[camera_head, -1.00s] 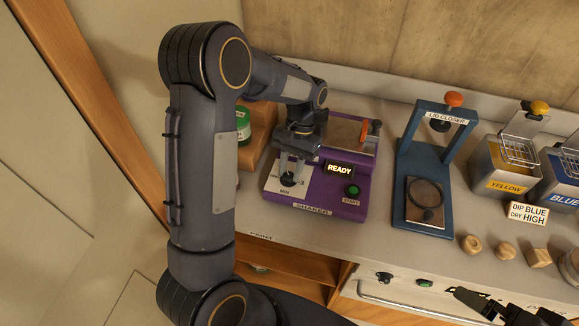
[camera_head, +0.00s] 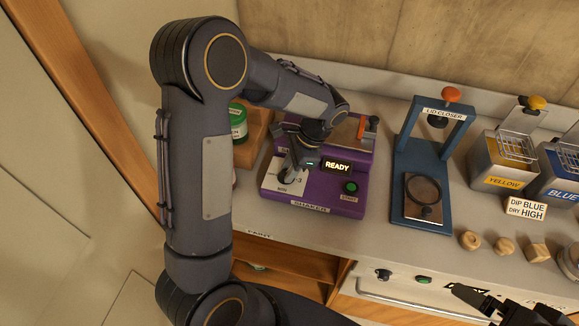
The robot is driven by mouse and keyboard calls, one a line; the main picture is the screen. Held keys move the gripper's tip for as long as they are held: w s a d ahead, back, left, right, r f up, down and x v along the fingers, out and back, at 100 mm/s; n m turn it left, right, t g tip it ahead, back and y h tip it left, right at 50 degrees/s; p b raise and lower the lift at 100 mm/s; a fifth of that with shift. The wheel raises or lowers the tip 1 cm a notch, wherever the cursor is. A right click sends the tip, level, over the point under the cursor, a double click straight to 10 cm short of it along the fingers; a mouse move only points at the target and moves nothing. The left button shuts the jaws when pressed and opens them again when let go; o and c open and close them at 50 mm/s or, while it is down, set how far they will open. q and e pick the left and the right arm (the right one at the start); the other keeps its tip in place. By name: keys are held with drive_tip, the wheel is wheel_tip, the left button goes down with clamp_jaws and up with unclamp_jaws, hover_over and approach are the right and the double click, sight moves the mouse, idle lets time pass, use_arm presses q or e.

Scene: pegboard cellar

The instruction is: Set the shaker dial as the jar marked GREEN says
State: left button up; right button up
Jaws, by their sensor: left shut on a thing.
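The purple shaker (camera_head: 322,194) stands on the counter, with a lit READY display (camera_head: 338,167) and a green START button (camera_head: 350,187). Its dial (camera_head: 288,177) sits on a pale plate (camera_head: 270,183) at the left of its front. My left gripper (camera_head: 291,172) is shut on the dial from above and hides most of it; the dial's setting cannot be read. A jar with a green lid or body (camera_head: 238,121) stands on a wooden step behind my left arm; its label is too small to read. My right gripper (camera_head: 463,292) shows only in part at the lower right.
A blue lid closer (camera_head: 422,180) stands right of the shaker. Farther right are the yellow bin (camera_head: 497,180), the blue bin (camera_head: 566,190) and a DIP BLUE DRY HIGH sign (camera_head: 526,209). Several small wooden pieces (camera_head: 502,246) lie near the counter's front edge.

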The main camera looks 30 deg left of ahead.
use_arm(q)
drive_tip(key=shift+m+t, duration=0.3)
drive_tip(key=shift+m, duration=0.6)
drive_tip(key=o, duration=0.9)
drive_tip(key=shift+o, duration=0.2)
drive_tip(key=v, duration=0.8)
drive_tip(key=shift+b, duration=0.45)
drive_tip(key=shift+s+d+f, duration=0.1)
